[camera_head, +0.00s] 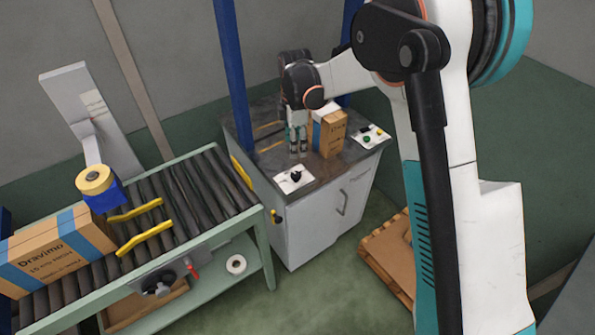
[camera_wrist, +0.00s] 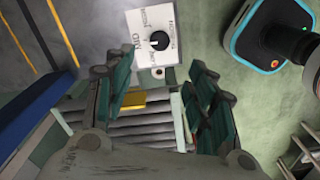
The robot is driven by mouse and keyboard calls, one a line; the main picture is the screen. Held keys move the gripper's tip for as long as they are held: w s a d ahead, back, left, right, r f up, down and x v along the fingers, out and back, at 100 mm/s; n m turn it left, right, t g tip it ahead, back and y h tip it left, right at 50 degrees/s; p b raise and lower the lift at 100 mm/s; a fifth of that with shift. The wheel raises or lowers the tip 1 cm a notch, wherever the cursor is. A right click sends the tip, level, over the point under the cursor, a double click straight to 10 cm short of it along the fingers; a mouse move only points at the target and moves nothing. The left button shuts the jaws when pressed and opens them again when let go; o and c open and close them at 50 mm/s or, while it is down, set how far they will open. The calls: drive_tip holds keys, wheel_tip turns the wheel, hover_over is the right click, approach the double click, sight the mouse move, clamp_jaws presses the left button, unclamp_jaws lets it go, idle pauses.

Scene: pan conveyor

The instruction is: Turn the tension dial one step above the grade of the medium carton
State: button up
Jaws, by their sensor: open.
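A white plate with a black dial (camera_head: 295,176) lies on the dark cabinet top near its front-left edge. The dial also shows near the top of the wrist view (camera_wrist: 159,41), with lettering around it too small to read surely. My gripper (camera_head: 298,153) points down over the cabinet, behind the dial plate, open and empty. In the wrist view my gripper (camera_wrist: 161,78) has its fingers spread, with the dial beyond the gap. A carton (camera_head: 68,246) marked "Dravimo", with blue tape, lies on the conveyor; its smaller print is not clear. Another carton (camera_head: 331,134) stands on the cabinet beside my gripper.
A panel with coloured buttons (camera_head: 369,137) sits at the cabinet's right. The roller conveyor (camera_head: 190,190) carries yellow guides (camera_head: 145,238) below a tape head (camera_head: 97,185). Another black knob (camera_head: 158,284) is on the conveyor's side. A blue post (camera_head: 232,75) rises beside the cabinet.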

sight(296, 174)
wheel_tip(296, 174, down, 13)
drive_tip(key=b, duration=0.4)
drive_tip(key=shift+f, duration=0.1)
drive_tip(key=c, duration=1.1)
